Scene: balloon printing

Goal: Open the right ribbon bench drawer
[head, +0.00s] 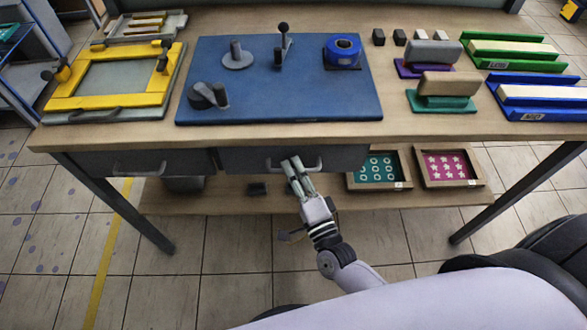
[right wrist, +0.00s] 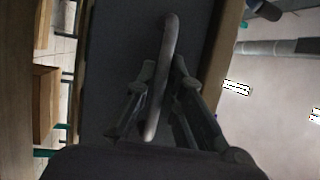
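The right ribbon bench drawer (head: 240,160) is a dark grey front under the tabletop, right of another dark drawer. It looks closed. Its curved grey bar handle (head: 313,166) is partly covered by my right gripper (head: 293,172). In the right wrist view the handle (right wrist: 165,65) runs between the two fingers of my right gripper (right wrist: 163,75). The fingers lean in on both sides of the bar and appear closed on it. The drawer front (right wrist: 120,50) fills the middle behind them. My left gripper is not in view.
The wooden bench (head: 430,125) carries a blue mat (head: 280,95), a yellow frame (head: 115,80) and colored blocks. The left drawer (head: 110,163) is beside the right one. Framed screens (head: 447,166) lie on the lower shelf. Tiled floor in front is open.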

